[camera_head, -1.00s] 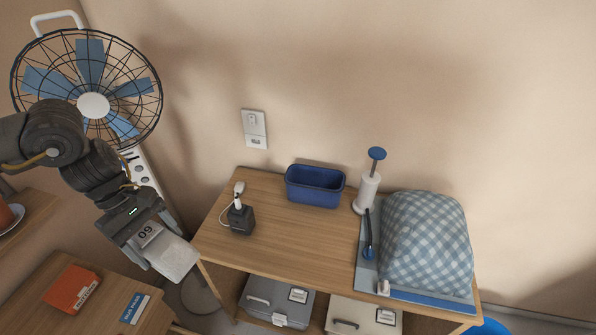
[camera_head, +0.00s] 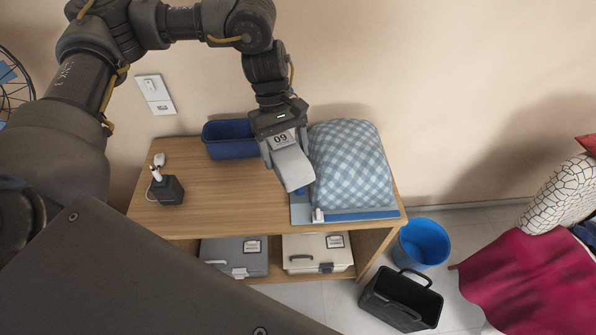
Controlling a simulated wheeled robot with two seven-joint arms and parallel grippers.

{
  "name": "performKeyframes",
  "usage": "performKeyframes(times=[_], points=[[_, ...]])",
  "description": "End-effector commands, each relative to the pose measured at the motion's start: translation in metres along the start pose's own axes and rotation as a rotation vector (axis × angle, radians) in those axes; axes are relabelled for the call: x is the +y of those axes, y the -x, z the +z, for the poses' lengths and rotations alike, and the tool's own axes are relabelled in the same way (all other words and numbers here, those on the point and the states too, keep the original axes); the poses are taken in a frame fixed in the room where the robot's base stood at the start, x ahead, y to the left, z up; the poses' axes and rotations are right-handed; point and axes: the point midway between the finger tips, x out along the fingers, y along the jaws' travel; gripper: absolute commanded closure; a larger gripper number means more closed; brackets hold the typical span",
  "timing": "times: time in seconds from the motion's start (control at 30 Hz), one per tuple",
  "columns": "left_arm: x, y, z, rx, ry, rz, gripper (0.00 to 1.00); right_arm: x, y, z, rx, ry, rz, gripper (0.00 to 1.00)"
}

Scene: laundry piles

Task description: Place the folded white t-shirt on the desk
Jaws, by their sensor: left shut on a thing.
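My left gripper (camera_head: 286,157) is shut on the folded white t-shirt (camera_head: 293,171), a small pale block between its fingers. It hangs above the right half of the wooden desk (camera_head: 220,197), just left of the blue checkered bundle (camera_head: 350,167). I cannot tell how high above the desktop it is. My left arm comes in from the upper left. My right gripper is not in view.
On the desk are a blue bin (camera_head: 230,140) at the back, a black charger block (camera_head: 168,189) at the left and a blue-grey board (camera_head: 362,214) under the bundle. The middle-left desktop is clear. A blue bucket (camera_head: 424,246) and black basket (camera_head: 400,300) stand right of it.

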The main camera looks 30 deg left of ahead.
Motion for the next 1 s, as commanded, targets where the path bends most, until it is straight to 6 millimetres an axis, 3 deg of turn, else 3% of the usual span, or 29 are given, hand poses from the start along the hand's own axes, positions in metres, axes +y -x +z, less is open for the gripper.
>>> performKeyframes(times=[0.2,0.37,0.7,0.9,1.0], points=[[-0.002,-0.003,-0.002,-0.001,0.031,0.011,0.56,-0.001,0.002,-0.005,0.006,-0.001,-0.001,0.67],[-0.010,-0.026,-0.011,-0.007,0.225,0.086,0.56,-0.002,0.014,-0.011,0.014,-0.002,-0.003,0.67],[-0.052,-0.096,-0.040,-0.004,1.110,0.448,0.56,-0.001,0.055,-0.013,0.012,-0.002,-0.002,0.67],[-0.088,-0.115,-0.047,-0.002,1.681,0.689,0.56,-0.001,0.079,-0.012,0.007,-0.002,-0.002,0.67],[-0.101,-0.117,-0.050,-0.002,1.879,0.778,0.56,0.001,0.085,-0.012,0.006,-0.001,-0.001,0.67]])
